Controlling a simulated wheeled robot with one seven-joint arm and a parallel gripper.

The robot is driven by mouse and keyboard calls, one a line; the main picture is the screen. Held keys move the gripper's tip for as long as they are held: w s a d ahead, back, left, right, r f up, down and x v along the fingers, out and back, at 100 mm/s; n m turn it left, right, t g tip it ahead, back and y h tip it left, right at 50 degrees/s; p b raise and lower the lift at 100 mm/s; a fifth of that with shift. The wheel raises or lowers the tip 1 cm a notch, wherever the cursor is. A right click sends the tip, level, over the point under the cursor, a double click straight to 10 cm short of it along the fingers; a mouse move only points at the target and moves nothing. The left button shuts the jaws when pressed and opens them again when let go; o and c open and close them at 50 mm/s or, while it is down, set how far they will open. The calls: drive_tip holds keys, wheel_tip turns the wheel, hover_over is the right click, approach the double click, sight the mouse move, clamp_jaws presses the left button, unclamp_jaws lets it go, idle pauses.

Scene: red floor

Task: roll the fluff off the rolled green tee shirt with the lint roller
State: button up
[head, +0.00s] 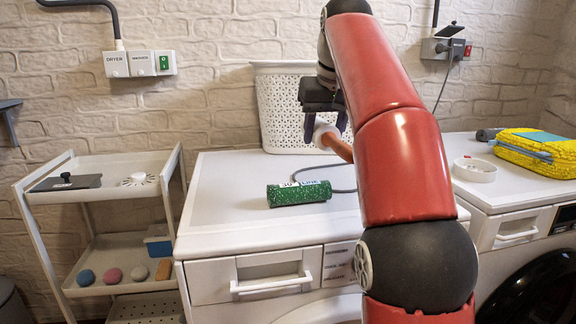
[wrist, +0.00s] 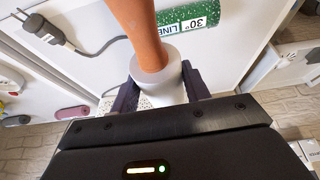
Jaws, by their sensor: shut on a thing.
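The rolled green tee shirt (head: 299,194) lies on top of the left white machine, with light specks of fluff over it. A white label on it reads "30° LINE". It also shows at the top of the wrist view (wrist: 176,19). My gripper (head: 325,124) is shut on the lint roller, above and behind the shirt and apart from it. The roller's orange handle (head: 338,147) sticks out toward the lower right, partly behind my arm. Its pale roll (wrist: 160,88) sits between my fingers in the wrist view (wrist: 160,74), partly hidden by them.
A white perforated basket (head: 283,100) stands behind. A grey cord with a plug (wrist: 47,32) lies on the machine top near the shirt. A yellow bag (head: 540,150) and a white round dish (head: 475,170) sit on the right machine. A shelf cart (head: 97,192) stands left.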

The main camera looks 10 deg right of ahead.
sight(289, 186)
idle(0.4)
wheel_tip(289, 186, down, 7)
drive_tip(key=b, duration=0.5)
drive_tip(key=shift+f+b, duration=0.5)
drive_tip(key=shift+b, duration=0.1)
idle(0.9)
drive_tip(key=shift+a, duration=0.15)
drive_tip(key=shift+a+r, duration=0.15)
drive_tip(key=shift+a, duration=0.65)
drive_tip(key=shift+s+a+f+p, duration=0.1)
drive_tip(key=shift+a+p, duration=0.3)
drive_tip(key=shift+a, duration=1.25)
drive_tip(key=shift+a+f+p, duration=0.1)
drive_tip(key=shift+a+p, duration=0.25)
drive_tip(key=shift+a, duration=1.3)
drive_tip(key=shift+d+r+p, duration=0.1)
drive_tip(key=shift+d+p, duration=1)
drive_tip(key=shift+d, duration=3.15)
drive_tip(key=shift+a, duration=2.15)
drive_tip(key=shift+a+p, duration=0.5)
drive_tip(key=shift+a, duration=0.65)
